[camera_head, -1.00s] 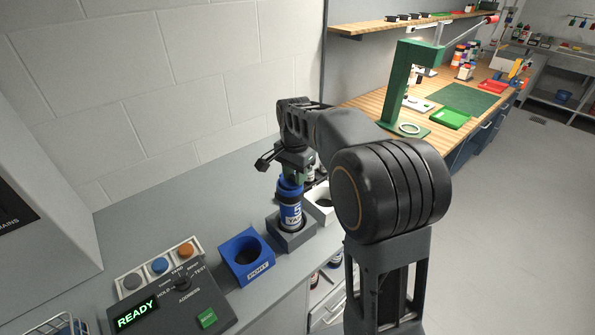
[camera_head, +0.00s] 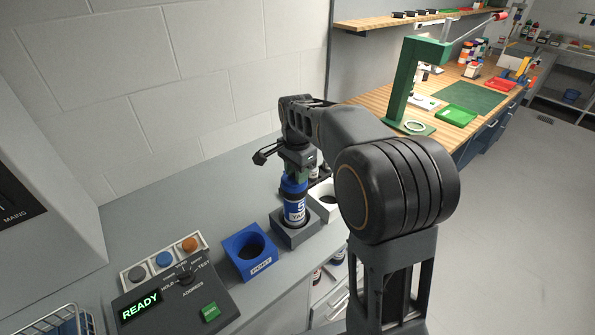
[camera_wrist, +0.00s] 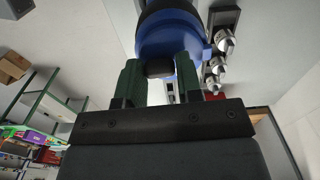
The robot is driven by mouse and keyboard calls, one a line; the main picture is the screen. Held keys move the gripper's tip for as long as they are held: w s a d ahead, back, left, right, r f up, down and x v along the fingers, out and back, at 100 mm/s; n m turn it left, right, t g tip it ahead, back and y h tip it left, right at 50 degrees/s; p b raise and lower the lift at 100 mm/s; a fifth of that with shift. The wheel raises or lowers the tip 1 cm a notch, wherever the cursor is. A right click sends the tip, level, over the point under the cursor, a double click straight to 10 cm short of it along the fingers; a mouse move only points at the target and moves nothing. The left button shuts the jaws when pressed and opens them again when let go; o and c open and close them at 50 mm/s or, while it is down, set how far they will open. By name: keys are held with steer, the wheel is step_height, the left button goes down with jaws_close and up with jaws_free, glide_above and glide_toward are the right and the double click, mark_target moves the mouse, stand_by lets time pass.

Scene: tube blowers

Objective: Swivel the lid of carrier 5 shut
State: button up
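Carrier 5 (camera_head: 295,208) is a blue cylinder with a white label reading 5. It stands upright in a grey block holder (camera_head: 296,236) on the counter. My gripper (camera_head: 295,178) is right above it, at its blue top. In the wrist view my gripper's two green fingers (camera_wrist: 160,85) stand apart, on either side of a dark knob (camera_wrist: 159,69) on the blue lid (camera_wrist: 170,38). I cannot tell whether the fingers touch the knob. How far the lid is swivelled is hard to see behind the gripper.
A blue block holder (camera_head: 233,262), empty, is left of the grey one. A white holder (camera_head: 323,211) is to its right. A control box with a READY display (camera_head: 141,306) and buttons stands at front left. The white block wall is behind.

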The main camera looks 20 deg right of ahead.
steer(key=o, duration=0.4)
steer(key=shift+r, duration=0.1)
step_height(320, 180, up, 14)
steer(key=shift+f, duration=0.2)
stand_by(0.4)
